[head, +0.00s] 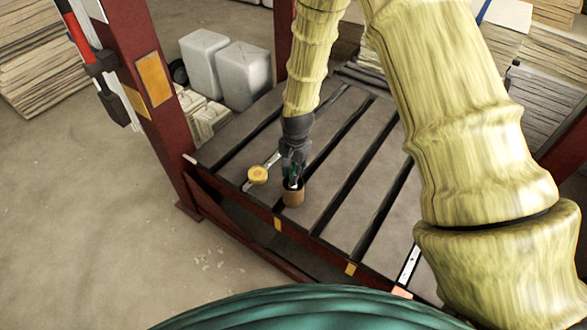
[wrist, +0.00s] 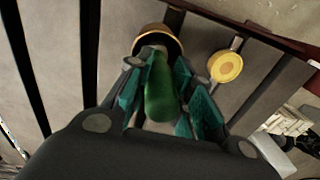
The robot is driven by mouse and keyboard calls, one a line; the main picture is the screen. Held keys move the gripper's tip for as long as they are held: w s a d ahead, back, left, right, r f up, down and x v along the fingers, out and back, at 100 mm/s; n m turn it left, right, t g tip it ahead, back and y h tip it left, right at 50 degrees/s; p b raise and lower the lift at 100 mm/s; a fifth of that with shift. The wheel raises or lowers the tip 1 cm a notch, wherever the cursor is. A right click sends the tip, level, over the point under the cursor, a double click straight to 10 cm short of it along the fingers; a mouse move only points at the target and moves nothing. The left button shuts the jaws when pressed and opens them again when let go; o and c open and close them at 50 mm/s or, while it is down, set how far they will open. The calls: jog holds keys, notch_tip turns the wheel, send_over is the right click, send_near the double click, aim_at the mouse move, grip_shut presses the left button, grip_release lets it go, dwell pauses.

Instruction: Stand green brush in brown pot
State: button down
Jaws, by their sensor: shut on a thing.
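The brown pot (head: 293,197) stands on the slatted platform near its front edge. In the wrist view the pot (wrist: 158,32) shows just beyond my fingertips, with its dark inside partly visible. The green brush (wrist: 160,92) is between the fingers of my gripper (wrist: 165,95), which is shut on it. Its far end, paler, reaches over or into the pot's mouth; I cannot tell how deep. In the head view my gripper (head: 292,168) is directly above the pot and hides most of the brush. The brush's lower end is hidden.
A yellow round-headed object with a pale handle (head: 258,174) lies left of the pot, and shows right of it in the wrist view (wrist: 225,67). The platform (head: 345,195) has dark gaps between slats. A red post (head: 150,100) rises at left. White canisters (head: 243,75) stand behind.

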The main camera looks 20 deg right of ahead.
jog(key=c, duration=1.2)
grip_release()
jog(key=shift+o, duration=0.2)
jog(key=shift+r, duration=0.1)
jog(key=shift+s+d+r, duration=0.1)
jog(key=shift+s+r, duration=0.05)
jog(key=shift+r, duration=2.8)
jog(key=shift+s+d+r, duration=0.1)
jog(key=shift+s+r, duration=0.05)
jog(key=shift+r, duration=2.8)
jog(key=s+d+f+n+p, duration=0.1)
jog(key=s+f+n+p, duration=0.2)
jog(key=s+f, duration=0.7)
jog(key=s+d+f+n+p, duration=0.1)
jog(key=s+f+n+p, duration=0.4)
jog(key=s, duration=0.9)
jog(key=s+d+f+n+p, duration=0.1)
jog(key=s+f+n, duration=0.1)
jog(key=s, duration=0.9)
jog(key=shift+s+g, duration=0.3)
jog(key=shift+s, duration=0.1)
